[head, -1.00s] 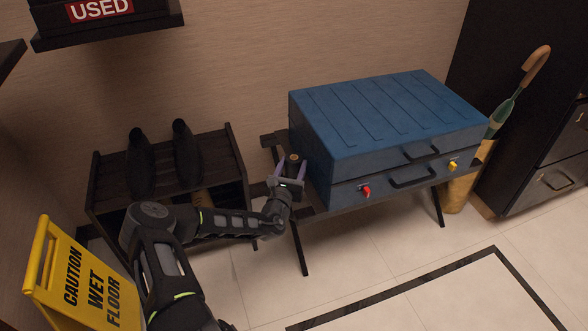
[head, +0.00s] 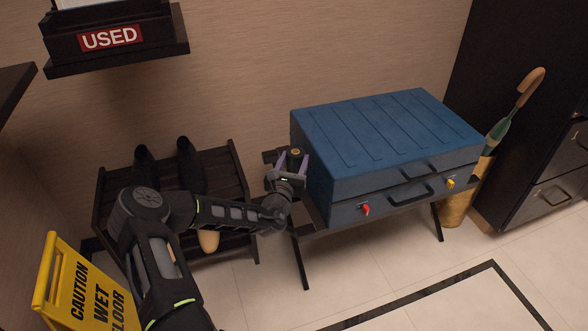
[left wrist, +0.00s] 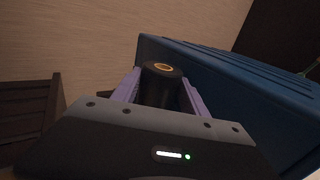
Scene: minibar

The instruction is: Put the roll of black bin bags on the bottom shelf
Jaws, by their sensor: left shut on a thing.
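The roll of black bin bags (left wrist: 162,84) stands upright between the purple fingers of my left gripper (left wrist: 160,92) in the left wrist view. In the head view the roll (head: 296,153) shows its tan core at the top, and my left gripper (head: 291,163) is shut on it, close to the left side of the blue case. A low dark shelf rack (head: 222,165) stands to the left against the wall, with a pair of dark shoes (head: 190,165) on its top. Its lower level is mostly hidden behind my left arm. My right gripper is not in view.
A yellow wet-floor sign (head: 85,290) stands at the front left. A "USED" box (head: 110,38) sits on a wall shelf above the rack. The front floor is open.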

